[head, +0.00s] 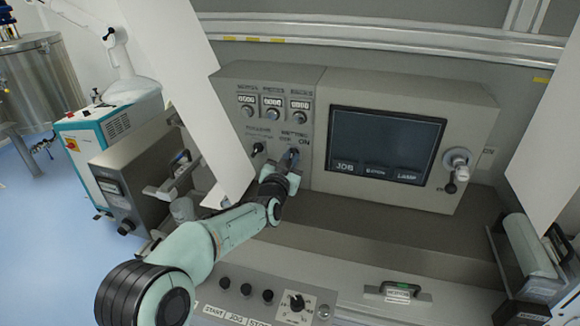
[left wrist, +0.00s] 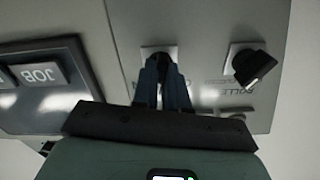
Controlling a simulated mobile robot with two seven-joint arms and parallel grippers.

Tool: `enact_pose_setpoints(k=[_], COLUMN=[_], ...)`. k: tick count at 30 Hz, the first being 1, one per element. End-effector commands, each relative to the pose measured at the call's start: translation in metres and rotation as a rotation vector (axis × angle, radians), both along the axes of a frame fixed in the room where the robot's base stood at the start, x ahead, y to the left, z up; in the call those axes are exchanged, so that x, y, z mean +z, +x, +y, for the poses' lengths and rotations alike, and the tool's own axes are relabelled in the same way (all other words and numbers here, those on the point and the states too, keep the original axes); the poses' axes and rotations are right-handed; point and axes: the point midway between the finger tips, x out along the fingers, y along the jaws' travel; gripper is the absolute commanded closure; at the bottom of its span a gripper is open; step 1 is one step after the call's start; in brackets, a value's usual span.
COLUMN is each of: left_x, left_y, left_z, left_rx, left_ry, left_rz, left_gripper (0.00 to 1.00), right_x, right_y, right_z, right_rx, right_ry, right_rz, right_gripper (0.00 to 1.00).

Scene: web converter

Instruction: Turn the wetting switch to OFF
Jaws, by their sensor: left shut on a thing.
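The wetting switch (head: 293,151) is on the grey control panel, just left of the screen, under a label where "ON" can be read. My left gripper (head: 291,159) reaches it from the front and is shut on its knob. In the left wrist view, which is upside down, the two dark fingers of my left gripper (left wrist: 162,80) meet the panel at the switch's light base plate (left wrist: 158,50). The fingers hide most of the knob, so I cannot tell which way it points. My right gripper is not in view.
A second black knob switch (head: 258,148) sits close to the left; it also shows in the left wrist view (left wrist: 252,66). Several dials (head: 272,112) are above. The screen (head: 385,146) is to the right. A white panel (head: 205,110) stands close on the left.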

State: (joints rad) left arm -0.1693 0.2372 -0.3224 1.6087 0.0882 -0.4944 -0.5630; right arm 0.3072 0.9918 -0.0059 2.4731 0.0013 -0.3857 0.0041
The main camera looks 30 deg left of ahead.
Motion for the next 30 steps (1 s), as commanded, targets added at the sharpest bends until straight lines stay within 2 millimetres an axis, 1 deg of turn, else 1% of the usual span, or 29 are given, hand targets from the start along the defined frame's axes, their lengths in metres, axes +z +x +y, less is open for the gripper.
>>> enact_pose_setpoints(k=[1,3,15,24,30], left_x=[-0.004,-0.004,-0.003,-0.002,-0.002], left_y=[-0.001,-0.001,0.0,0.0,0.0], left_z=[0.0,0.001,0.001,0.0,0.0], left_rx=[0.001,0.002,0.001,0.0,-0.001], left_ry=[-0.043,-0.11,-0.467,-0.658,-0.728], left_rz=[-0.012,-0.028,-0.112,-0.157,-0.172], left_gripper=[1.0,1.0,1.0,1.0,1.0], right_x=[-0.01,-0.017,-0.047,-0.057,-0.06], right_y=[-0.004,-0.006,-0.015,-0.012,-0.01], right_z=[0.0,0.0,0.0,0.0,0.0], right_rx=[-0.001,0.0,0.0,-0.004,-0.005], right_ry=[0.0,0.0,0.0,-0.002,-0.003], right_rz=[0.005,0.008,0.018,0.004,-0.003], right_gripper=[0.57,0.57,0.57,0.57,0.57])
